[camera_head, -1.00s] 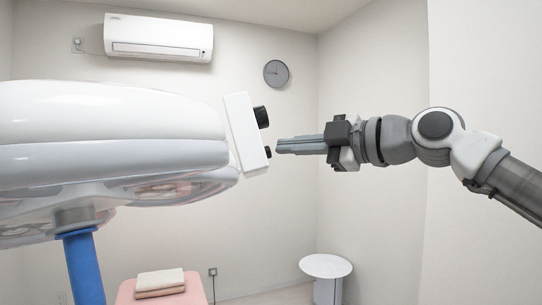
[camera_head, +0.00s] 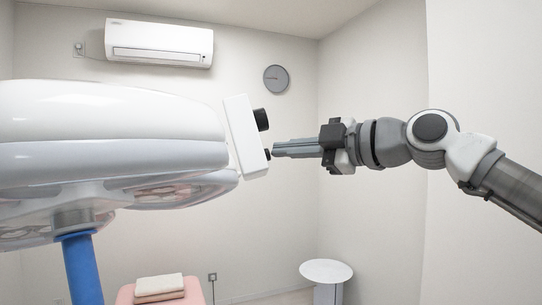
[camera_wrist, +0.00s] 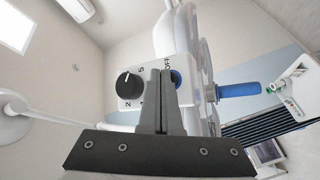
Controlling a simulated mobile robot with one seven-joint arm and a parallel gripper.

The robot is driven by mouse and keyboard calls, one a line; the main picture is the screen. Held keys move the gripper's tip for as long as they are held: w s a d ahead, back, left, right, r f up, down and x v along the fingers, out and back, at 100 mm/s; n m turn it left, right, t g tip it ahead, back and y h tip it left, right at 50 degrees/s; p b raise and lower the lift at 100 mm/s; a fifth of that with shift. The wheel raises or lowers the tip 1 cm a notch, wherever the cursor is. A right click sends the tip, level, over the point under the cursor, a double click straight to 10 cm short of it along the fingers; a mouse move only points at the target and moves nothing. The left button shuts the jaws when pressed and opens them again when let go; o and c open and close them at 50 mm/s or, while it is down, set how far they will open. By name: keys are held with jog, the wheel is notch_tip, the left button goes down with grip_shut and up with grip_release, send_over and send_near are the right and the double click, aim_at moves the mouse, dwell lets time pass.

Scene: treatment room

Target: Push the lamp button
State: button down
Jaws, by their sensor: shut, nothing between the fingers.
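The large white lamp (camera_head: 110,125) fills the left of the head view. On its right side is a tilted white control panel (camera_head: 243,135) with a black knob (camera_head: 262,119) above and a smaller dark button (camera_head: 267,154) below. In the wrist view the panel shows the black knob (camera_wrist: 129,86) and a round blue button (camera_wrist: 176,78) beside an "OFF" mark. My gripper (camera_head: 275,149) is shut and empty, pointing left with its tips at or very near the button. In the wrist view its fingers (camera_wrist: 160,75) partly cover the panel and the button's edge.
A blue handle (camera_head: 83,268) hangs below the lamp, and also shows in the wrist view (camera_wrist: 240,90). A round white side table (camera_head: 326,270) and a pink bed (camera_head: 192,292) with folded towels (camera_head: 159,288) stand below. Open air surrounds my arm.

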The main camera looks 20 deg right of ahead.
dwell(0.3)
jog(key=shift+s+d+r, duration=0.15)
jog(key=shift+d+r, duration=0.1)
jog(key=shift+d, duration=0.5)
jog(key=shift+d, duration=0.1)
jog(key=d, duration=0.1)
jog(key=d+r+p, duration=0.1)
jog(key=d, duration=0.1)
jog(key=s+d+p, duration=0.1)
jog(key=d, duration=0.1)
jog(key=shift+s+d+r, duration=0.1)
jog(key=shift+d+r, duration=0.15)
